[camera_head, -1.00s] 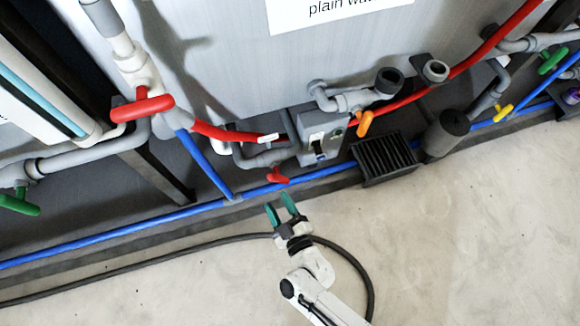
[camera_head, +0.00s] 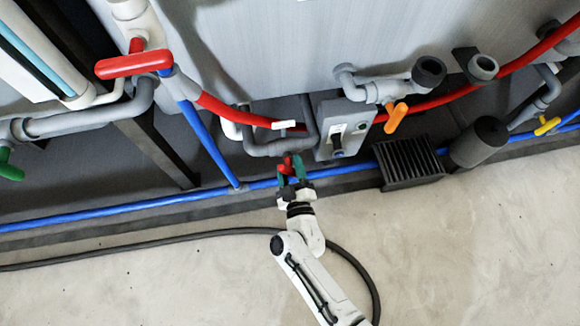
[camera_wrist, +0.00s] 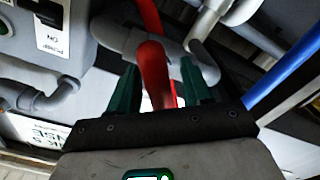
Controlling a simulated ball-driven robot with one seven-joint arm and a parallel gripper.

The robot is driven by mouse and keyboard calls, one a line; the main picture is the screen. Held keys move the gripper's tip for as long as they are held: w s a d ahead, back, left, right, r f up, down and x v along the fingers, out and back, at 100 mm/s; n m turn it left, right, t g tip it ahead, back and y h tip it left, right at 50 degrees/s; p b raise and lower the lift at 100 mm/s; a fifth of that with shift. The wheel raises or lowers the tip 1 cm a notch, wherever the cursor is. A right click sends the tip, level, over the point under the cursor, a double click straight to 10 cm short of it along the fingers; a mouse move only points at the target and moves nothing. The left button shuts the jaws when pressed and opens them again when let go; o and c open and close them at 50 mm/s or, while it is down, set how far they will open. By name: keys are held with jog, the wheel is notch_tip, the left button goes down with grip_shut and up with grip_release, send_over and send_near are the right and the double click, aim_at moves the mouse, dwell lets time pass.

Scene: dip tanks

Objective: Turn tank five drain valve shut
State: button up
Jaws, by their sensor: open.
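A small red valve handle (camera_head: 290,160) sits low under the grey pipework of the tank, just above the blue pipe. In the wrist view the red handle (camera_wrist: 154,75) stands between the fingers of my gripper (camera_wrist: 160,88), with a gap visible at each side. Whether a finger touches it I cannot tell. The fingers partly hide the handle in the head view.
A grey pump switch box (camera_head: 343,128) is right of the handle. An orange handle (camera_head: 396,117), a black grille (camera_head: 408,163) and a dark cylinder (camera_head: 479,142) lie further right. A larger red handle (camera_head: 133,64) is upper left. A black hose (camera_head: 130,240) crosses the otherwise clear floor.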

jog(key=shift+w+a, duration=0.1)
jog(key=shift+w, duration=0.4)
grip_shut()
dwell(0.3)
jog(key=m, duration=0.3)
jog(key=shift+m, duration=1.9)
jog(key=shift+s+a, duration=0.1)
